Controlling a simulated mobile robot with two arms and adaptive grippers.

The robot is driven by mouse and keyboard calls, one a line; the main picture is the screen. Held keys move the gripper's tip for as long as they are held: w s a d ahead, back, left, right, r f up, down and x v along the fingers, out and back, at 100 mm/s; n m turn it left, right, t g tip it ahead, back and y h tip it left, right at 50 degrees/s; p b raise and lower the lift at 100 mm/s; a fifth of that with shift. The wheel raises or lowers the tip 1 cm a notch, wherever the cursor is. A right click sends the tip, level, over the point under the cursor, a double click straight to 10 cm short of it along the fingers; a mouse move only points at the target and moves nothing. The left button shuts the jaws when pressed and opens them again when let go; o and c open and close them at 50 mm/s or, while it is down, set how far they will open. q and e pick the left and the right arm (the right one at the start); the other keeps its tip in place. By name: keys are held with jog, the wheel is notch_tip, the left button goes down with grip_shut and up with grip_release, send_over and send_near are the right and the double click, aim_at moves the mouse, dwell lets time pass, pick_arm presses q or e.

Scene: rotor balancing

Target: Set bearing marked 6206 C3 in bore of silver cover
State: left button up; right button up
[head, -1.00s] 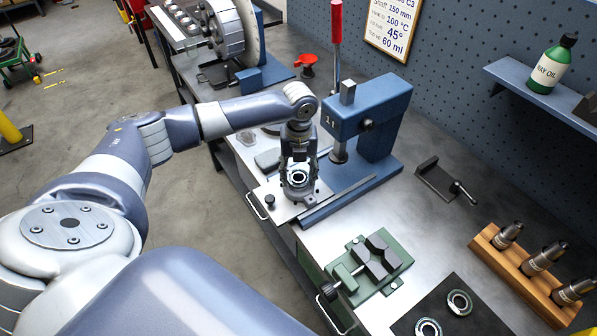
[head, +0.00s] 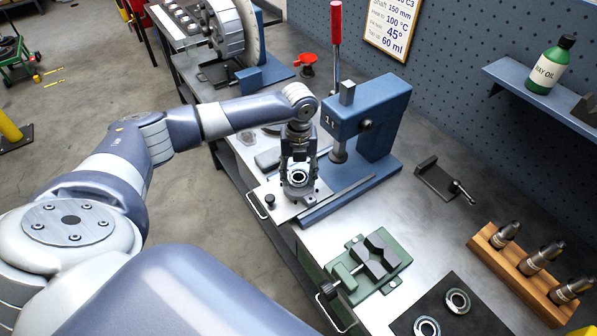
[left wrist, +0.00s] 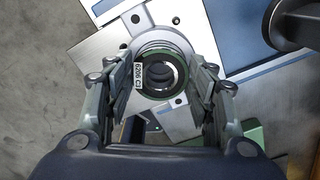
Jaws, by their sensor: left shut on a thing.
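My left gripper (head: 299,168) points down and is shut on a bearing (left wrist: 159,76). The bearing is a dark-and-bright ring with a white label reading 6206 C3, between the two fingers in the left wrist view. The silver cover (left wrist: 170,42) lies directly under it, its round rim showing around the bearing's far side. In the head view the bearing (head: 299,177) shows between the fingers, over the cover (head: 296,196) at the blue press. I cannot tell how deep it sits in the bore. My right gripper is not in view.
The blue press (head: 380,115) with a red-handled lever stands just right of the gripper. A green vise (head: 370,264), a dark mat with two bearings (head: 457,301), and a wooden rack (head: 520,268) of dark-topped tools lie nearer right. The bench (head: 440,225) is clear between them.

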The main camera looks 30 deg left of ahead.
pick_arm(q)
jog(key=shift+f, duration=0.2)
jog(key=shift+f, duration=0.55)
jog(key=o, duration=1.1)
jog(key=shift+c, duration=0.2)
jog(key=shift+c, duration=0.4)
jog(key=shift+r, duration=0.1)
notch_tip(320, 180, up, 9)
jog(key=p, duration=0.6)
